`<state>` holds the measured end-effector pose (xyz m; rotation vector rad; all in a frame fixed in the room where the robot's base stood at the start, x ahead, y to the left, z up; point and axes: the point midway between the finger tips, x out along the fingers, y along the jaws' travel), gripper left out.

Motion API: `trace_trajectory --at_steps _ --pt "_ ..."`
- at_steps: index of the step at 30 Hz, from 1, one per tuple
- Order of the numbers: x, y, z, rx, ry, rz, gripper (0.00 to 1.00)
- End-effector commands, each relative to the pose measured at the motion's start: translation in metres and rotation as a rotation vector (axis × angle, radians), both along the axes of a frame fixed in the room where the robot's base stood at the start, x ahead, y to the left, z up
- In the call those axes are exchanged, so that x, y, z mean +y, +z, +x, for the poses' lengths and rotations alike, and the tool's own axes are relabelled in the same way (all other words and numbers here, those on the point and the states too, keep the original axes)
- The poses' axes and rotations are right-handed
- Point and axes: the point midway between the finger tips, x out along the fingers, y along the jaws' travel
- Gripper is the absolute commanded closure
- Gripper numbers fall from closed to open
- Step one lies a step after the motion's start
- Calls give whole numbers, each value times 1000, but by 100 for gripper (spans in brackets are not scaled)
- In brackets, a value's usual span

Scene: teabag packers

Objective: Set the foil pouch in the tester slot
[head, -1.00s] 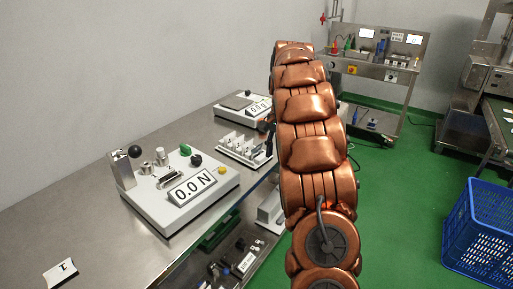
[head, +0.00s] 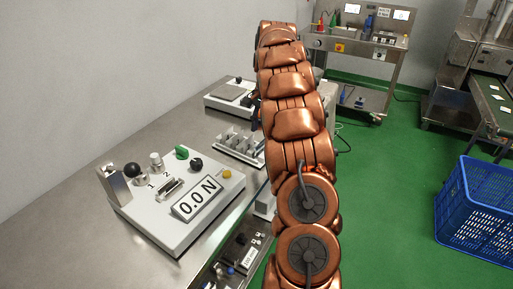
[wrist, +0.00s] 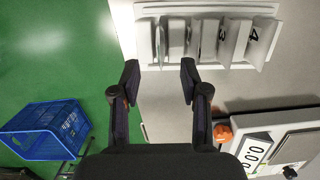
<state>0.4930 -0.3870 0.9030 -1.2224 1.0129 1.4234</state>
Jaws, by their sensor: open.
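The tester (head: 208,217) stands on the steel bench at left in the head view, its display reading 0.0 N. Its slot (head: 170,187) lies between small metal posts and looks empty. A white rack (head: 238,150) stands beyond it, holding several upright grey pouch-like pieces; I cannot tell which is the foil pouch. In the wrist view the rack (wrist: 150,11) is at the top, its grey pieces (wrist: 228,40) marked with numbers such as 3 and 4. My gripper (wrist: 159,82) is open and empty, its fingertips just short of the rack. My arm mostly hides it in the head view.
A scale (head: 232,97) stands on the bench behind the rack. A blue crate (head: 475,215) stands on the green floor at right; it also shows in the wrist view (wrist: 45,130). A device with a 0.0 display (wrist: 255,148) and orange knob is at lower right there.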

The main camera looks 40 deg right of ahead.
Motion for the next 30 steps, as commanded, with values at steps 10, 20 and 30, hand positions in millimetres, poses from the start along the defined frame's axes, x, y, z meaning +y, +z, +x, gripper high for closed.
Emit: trace_trajectory --at_steps 10,20,30 --pt "2 -19 -2 1 -5 0 55" --pt "13 -58 -1 4 -1 3 55" --pt "13 -63 1 -1 0 -1 60"
